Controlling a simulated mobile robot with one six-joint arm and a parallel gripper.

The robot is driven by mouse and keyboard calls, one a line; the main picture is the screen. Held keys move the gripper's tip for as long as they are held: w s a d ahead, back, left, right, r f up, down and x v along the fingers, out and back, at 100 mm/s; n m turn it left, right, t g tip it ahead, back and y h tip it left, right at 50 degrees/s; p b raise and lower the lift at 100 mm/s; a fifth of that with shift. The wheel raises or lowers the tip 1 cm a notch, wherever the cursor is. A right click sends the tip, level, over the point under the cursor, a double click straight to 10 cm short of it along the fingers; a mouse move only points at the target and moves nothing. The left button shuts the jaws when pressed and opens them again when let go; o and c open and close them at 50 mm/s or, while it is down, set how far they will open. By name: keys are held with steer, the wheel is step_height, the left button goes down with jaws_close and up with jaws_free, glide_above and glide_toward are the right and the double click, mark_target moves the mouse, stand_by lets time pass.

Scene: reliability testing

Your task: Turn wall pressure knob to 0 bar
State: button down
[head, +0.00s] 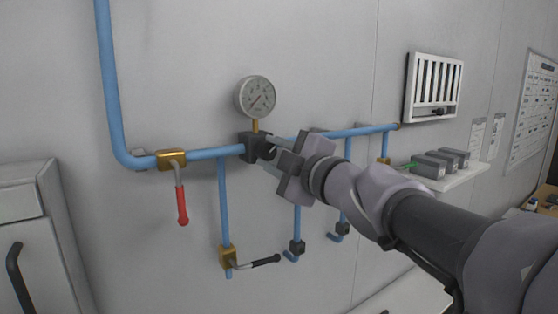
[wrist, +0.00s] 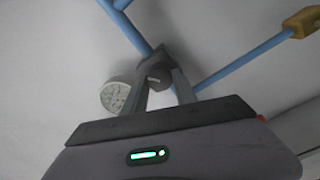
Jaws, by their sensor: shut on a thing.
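The black pressure knob (head: 267,150) sits on a dark regulator block (head: 247,146) on the blue wall pipe. My gripper (head: 270,156) is at the knob, with its fingers on either side of it. In the wrist view, my gripper (wrist: 163,84) is shut on the knob (wrist: 155,80), which is mostly hidden between the fingertips. The gauge also shows in the wrist view (wrist: 115,95), tilted. Its numbers are too small to read.
A red-handled valve (head: 181,200) hangs left of the block, and a black-handled valve (head: 255,262) sits below it. Blue pipes (head: 222,195) run along the wall. A shelf (head: 450,178) with grey boxes is at right, and a grey cabinet (head: 30,235) stands at left.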

steer(key=n+b, duration=0.2)
steer(key=n, duration=0.3)
steer(key=shift+f+n, duration=0.1)
steer(key=shift+n, duration=0.2)
steer(key=shift+n+b, duration=0.9)
steer(key=shift+n, duration=1.7)
steer(key=c, duration=1)
jaws_free()
steer(key=shift+o, duration=0.2)
steer(key=b+v, duration=0.1)
steer(key=v, duration=1.6)
steer(key=shift+d, duration=0.3)
